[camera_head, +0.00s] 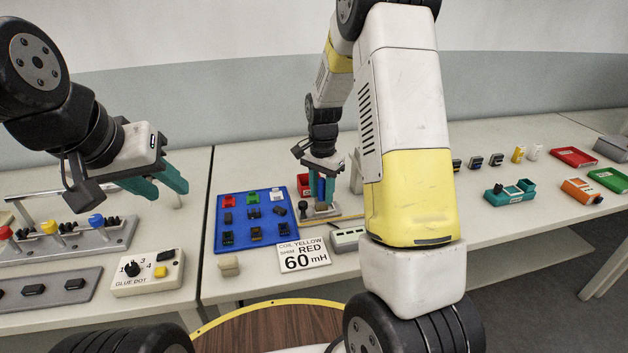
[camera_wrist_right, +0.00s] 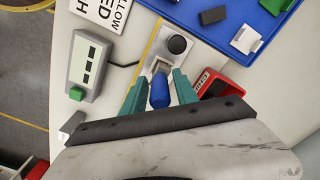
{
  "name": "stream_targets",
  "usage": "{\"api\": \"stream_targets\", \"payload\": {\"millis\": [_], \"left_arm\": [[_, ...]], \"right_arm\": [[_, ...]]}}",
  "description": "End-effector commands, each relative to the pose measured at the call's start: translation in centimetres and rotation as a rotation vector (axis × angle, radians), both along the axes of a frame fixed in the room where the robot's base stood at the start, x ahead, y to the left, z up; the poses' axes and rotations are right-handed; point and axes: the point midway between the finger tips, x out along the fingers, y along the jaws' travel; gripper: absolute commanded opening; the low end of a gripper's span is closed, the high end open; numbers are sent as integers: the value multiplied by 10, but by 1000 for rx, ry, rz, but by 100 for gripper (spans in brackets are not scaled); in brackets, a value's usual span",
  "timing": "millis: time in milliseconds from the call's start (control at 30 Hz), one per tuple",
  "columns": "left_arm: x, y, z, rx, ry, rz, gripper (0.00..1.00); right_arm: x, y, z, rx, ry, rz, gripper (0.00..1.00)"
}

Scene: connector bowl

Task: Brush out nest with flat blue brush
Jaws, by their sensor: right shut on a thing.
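My right gripper (camera_head: 321,195) is shut on the flat blue brush and points down over a small fixture (camera_head: 330,212) beside the blue tray. In the right wrist view the blue brush (camera_wrist_right: 160,90) stands between the teal fingers of this gripper (camera_wrist_right: 160,80). The brush's lower end is over or in the pale nest (camera_wrist_right: 157,66) of the fixture, next to a black round knob (camera_wrist_right: 177,45). I cannot tell whether the bristles touch the nest. My left gripper (camera_head: 166,190) is open and empty, raised above the left table.
A blue tray (camera_head: 212,240) of small connector parts lies left of the fixture. A red bin (camera_wrist_right: 212,83) stands close to my right gripper. A control box (camera_head: 147,273) is below my left gripper.

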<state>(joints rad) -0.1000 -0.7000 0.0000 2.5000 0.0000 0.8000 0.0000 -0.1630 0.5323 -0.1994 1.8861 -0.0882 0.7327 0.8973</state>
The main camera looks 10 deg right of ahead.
Motion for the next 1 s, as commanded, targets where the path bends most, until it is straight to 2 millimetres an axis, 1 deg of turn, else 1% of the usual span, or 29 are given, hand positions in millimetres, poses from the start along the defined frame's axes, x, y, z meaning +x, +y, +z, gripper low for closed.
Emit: {"api": "stream_targets", "payload": {"millis": [167, 600, 767, 1000], "left_arm": [[0, 0, 0, 0, 0, 0, 36], [0, 0, 0, 0, 0, 0, 36], [0, 0, 0, 0, 0, 0, 36], [0, 0, 0, 0, 0, 0, 36]], "right_arm": [[0, -2, 0, 0, 0, -1, 0], [1, -16, -1, 0, 0, -1, 0], [1, -13, -1, 0, 0, 0, 0], [0, -4, -2, 0, 0, 0, 0]]}}
